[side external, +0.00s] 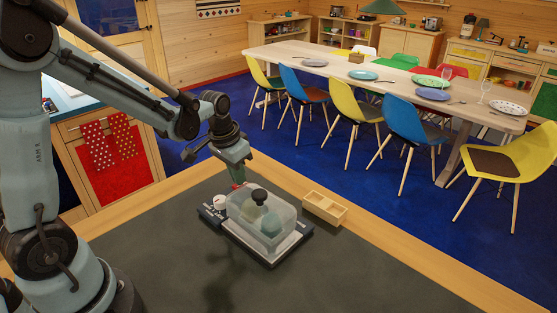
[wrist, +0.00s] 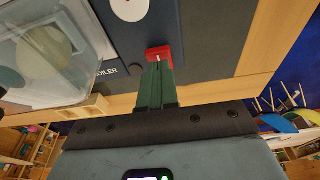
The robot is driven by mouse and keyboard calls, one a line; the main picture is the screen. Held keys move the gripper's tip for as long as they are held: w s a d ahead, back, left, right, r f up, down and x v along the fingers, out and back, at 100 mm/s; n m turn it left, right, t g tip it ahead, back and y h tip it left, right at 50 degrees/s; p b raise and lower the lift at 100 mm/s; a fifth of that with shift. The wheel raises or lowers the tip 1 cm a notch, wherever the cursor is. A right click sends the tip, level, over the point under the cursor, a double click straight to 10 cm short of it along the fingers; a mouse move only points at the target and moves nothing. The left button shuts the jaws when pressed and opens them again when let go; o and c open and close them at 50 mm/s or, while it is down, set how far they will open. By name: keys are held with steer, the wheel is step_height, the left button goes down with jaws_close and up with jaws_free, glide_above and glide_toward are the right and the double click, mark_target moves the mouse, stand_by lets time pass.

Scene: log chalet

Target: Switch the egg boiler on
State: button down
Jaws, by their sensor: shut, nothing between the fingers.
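The egg boiler (side external: 283,250) is a low dark unit on the grey counter, under a clear lid with a black knob; pale rounded shapes show inside. A white round dial (side external: 220,202) sits at its left end; it also shows at the top of the wrist view (wrist: 129,8). My gripper (side external: 237,185) is above the dial end. Whether the tips touch the boiler cannot be told.
A small wooden divided box (side external: 324,207) stands right behind the boiler; part of it shows in the wrist view (wrist: 85,108). The grey counter (side external: 350,275) is clear in front and right. A laid dining table (side external: 385,72) with coloured chairs stands beyond.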

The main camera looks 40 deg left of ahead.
steer(key=shift+f, duration=0.45)
steer(key=shift+r, duration=0.15)
steer(key=shift+r, duration=0.5)
stand_by(0.6)
steer(key=shift+r, duration=2.55)
